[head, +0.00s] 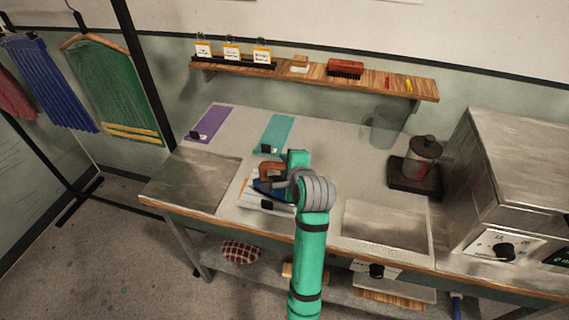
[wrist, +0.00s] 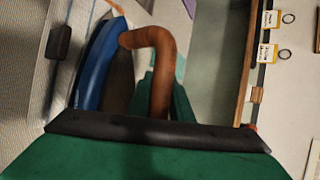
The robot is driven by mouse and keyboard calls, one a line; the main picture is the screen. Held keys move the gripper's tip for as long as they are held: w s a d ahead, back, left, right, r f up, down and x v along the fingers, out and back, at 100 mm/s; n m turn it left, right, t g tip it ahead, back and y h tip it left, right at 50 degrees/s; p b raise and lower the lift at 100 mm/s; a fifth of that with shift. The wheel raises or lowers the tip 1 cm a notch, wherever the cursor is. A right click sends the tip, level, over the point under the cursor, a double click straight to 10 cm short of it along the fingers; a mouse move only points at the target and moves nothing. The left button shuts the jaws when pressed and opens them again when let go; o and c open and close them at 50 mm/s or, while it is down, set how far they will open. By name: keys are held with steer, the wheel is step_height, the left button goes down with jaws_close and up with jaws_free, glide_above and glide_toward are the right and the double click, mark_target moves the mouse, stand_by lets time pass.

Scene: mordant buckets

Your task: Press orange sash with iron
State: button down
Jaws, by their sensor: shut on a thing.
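The iron has a blue body (head: 262,186) and a brown handle (head: 270,167). My gripper (head: 289,178) is shut on the handle, over the front left part of the worktop. In the wrist view the blue body (wrist: 97,65) and curved brown handle (wrist: 158,60) lie right in front of my gripper. Below the iron is a pale pressing board (head: 245,200). A thin orange strip, which seems to be the orange sash (head: 245,184), shows at its left side. Most of the sash is hidden under the iron. I cannot tell whether the iron touches it.
A purple sash (head: 210,122) and a teal sash (head: 274,133) lie at the back of the worktop. A clear glass jar (head: 387,127), a dark-lidded burner-like jar (head: 423,160) and a steel oven (head: 515,170) stand right. A wooden shelf (head: 310,75) hangs behind.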

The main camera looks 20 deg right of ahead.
steer(key=shift+f, duration=0.65)
stand_by(3.1)
steer(key=shift+r, duration=2.7)
